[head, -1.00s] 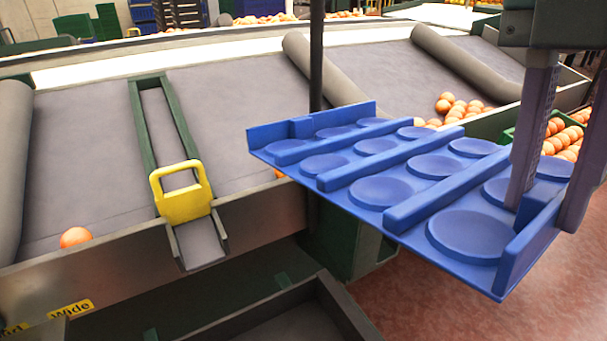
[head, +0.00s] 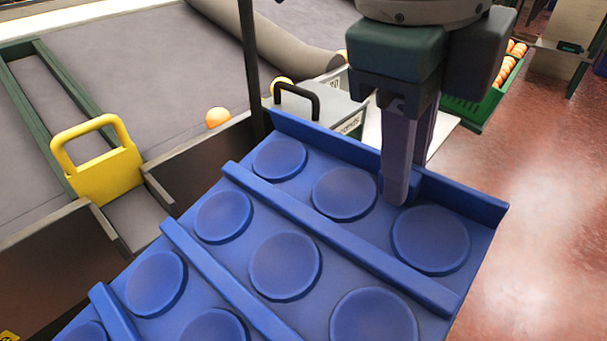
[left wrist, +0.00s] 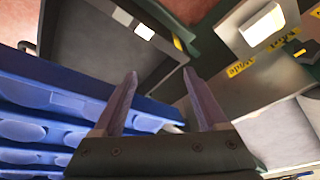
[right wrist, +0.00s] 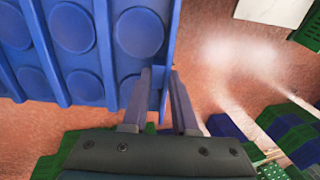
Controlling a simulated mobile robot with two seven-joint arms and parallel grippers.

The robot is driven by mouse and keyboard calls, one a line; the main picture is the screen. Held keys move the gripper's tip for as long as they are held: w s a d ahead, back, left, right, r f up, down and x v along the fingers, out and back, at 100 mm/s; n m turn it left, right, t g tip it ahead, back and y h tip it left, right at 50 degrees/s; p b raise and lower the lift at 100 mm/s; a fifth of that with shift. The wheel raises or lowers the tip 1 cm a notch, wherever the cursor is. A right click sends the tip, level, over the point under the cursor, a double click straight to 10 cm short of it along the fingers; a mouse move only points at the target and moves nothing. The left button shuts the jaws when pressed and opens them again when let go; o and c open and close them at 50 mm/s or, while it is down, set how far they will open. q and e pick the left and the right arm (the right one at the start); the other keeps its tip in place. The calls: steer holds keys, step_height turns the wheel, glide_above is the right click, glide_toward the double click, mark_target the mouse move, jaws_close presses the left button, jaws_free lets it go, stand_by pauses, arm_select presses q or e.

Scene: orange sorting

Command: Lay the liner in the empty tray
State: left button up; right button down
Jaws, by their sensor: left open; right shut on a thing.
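The liner (head: 268,236) is a blue sheet with raised ribs and round discs, running off the bottom of the head view. My right gripper (head: 398,190) is shut on its far right edge. The right wrist view shows the liner (right wrist: 90,60) between and left of the fingers (right wrist: 160,85). My left gripper (left wrist: 160,88) is open and empty in the left wrist view, with the liner (left wrist: 50,110) close by on its left. A dark, empty-looking tray (left wrist: 163,88) lies beyond the left fingers. In the head view the liner covers that area.
A grey sloping table (head: 150,50) carries a yellow-handled gate (head: 98,160) and a loose orange (head: 217,117). A grey box with a black handle (head: 298,97) stands behind the liner. A green crate of oranges (head: 480,108) is at the back right. Red floor (head: 540,220) is open at right.

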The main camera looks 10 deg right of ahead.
step_height(320, 180, down, 18)
steer(key=b, duration=0.4)
